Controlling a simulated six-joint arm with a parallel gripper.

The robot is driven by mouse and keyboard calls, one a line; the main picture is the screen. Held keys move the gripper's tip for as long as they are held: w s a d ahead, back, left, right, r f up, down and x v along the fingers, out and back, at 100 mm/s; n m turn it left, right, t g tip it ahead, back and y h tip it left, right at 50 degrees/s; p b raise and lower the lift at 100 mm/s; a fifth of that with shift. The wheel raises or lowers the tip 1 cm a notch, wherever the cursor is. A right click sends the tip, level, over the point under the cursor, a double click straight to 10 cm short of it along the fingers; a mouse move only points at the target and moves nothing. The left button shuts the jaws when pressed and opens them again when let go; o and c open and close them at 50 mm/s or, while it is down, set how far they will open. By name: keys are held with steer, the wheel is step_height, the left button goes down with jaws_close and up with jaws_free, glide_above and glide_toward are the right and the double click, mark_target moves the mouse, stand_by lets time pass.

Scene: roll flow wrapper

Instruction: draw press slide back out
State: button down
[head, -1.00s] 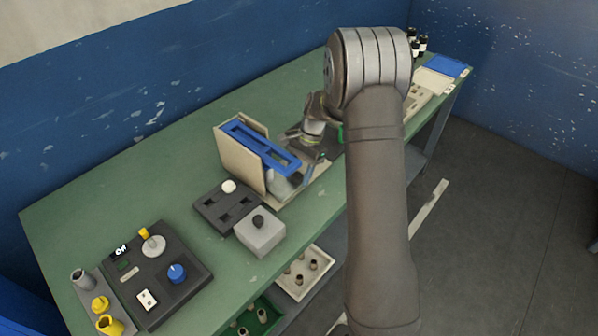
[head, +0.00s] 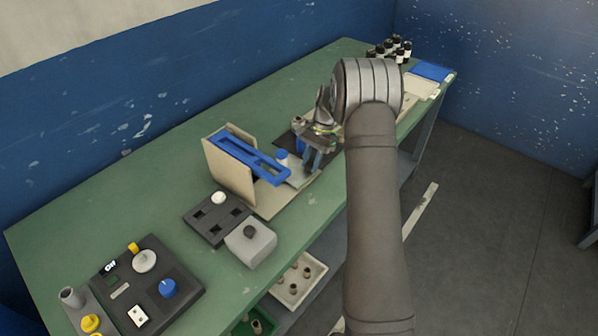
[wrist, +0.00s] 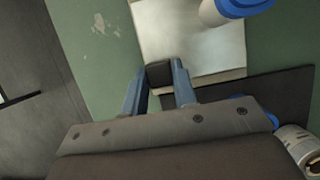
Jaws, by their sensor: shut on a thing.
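The press is a beige upright frame (head: 229,172) with a blue slotted top plate (head: 247,158), standing mid-bench in the head view. Its pale slide plate (head: 297,177) reaches out from under the blue top on the right; it fills the upper middle of the wrist view (wrist: 195,45). A white cylinder with a blue cap (head: 282,157) stands at the slide; part of it shows at the wrist view's top edge (wrist: 218,10). My gripper (head: 314,160) is shut on the slide's dark handle block (wrist: 159,74), one blue finger on each side.
A dark mat (wrist: 255,95) lies beside the slide. A white cylindrical item (wrist: 299,148) is near the wrist view's right edge. A dark slotted block (head: 213,222) and a grey box with a black knob (head: 250,244) stand in front of the press. Green bench is clear behind it.

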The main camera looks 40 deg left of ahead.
steer(key=shift+w, duration=1.05)
steer(key=shift+r, duration=0.1)
steer(key=c, duration=1.2)
jaws_free()
steer(key=shift+o, duration=0.2)
steer(key=v, duration=1.7)
steer(key=shift+r, duration=0.2)
steer(key=shift+f, duration=0.1)
steer(key=x, duration=1.7)
steer(key=shift+f, duration=0.2)
steer(key=shift+s, duration=0.15)
